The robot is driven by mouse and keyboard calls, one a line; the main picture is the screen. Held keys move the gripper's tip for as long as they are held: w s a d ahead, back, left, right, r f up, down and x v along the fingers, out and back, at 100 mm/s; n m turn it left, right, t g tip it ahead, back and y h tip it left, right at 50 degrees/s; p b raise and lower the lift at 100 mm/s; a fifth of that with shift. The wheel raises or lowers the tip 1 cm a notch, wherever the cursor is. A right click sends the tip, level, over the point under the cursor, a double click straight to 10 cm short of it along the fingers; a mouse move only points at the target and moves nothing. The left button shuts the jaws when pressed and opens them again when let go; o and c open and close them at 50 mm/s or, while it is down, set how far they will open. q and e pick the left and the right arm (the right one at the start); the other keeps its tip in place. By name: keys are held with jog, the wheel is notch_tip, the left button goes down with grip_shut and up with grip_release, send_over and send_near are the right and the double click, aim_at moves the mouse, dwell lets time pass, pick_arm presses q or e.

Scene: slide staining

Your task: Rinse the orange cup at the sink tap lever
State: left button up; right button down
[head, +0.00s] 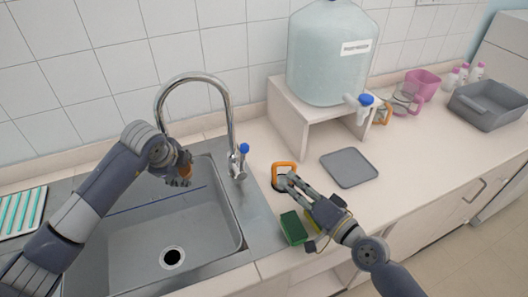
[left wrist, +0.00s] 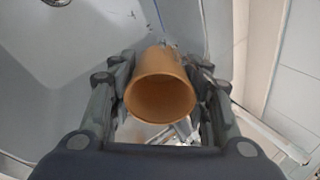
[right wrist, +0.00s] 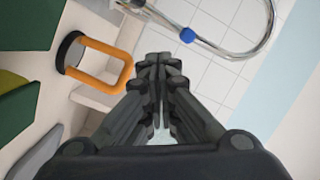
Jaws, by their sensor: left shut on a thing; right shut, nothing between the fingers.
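The blue end also shows in the right wrist view (right wrist: 187,36). My right gripper (head: 286,182) is shut and empty, right of the sink, low and to the right of the lever.
An orange handle on a dark base (head: 284,168) stands beside my right gripper. A green sponge (head: 293,228) lies near the sink's right edge. A grey tray (head: 349,167) and a water dispenser (head: 330,55) on a stand are further right. The basin's drain (head: 172,257) is clear.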

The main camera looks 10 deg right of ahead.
aim_at(242, 161)
jog(key=shift+d+r+m+y, duration=0.5)
jog(key=shift+d+r+m, duration=1)
jog(key=shift+m, duration=1.8)
jog(key=s+a+x, duration=0.1)
jog(key=a+x, duration=0.1)
jog(key=x, duration=1)
jog(key=shift+f, duration=0.2)
jog(key=shift+a, duration=0.1)
jog(key=shift+s+a+r, duration=0.1)
jog(key=shift+a+r, duration=0.1)
jog(key=shift+a, duration=0.2)
jog(key=shift+s+a+r, duration=0.15)
jog(key=shift+a+r, duration=0.1)
jog(key=shift+a, duration=0.15)
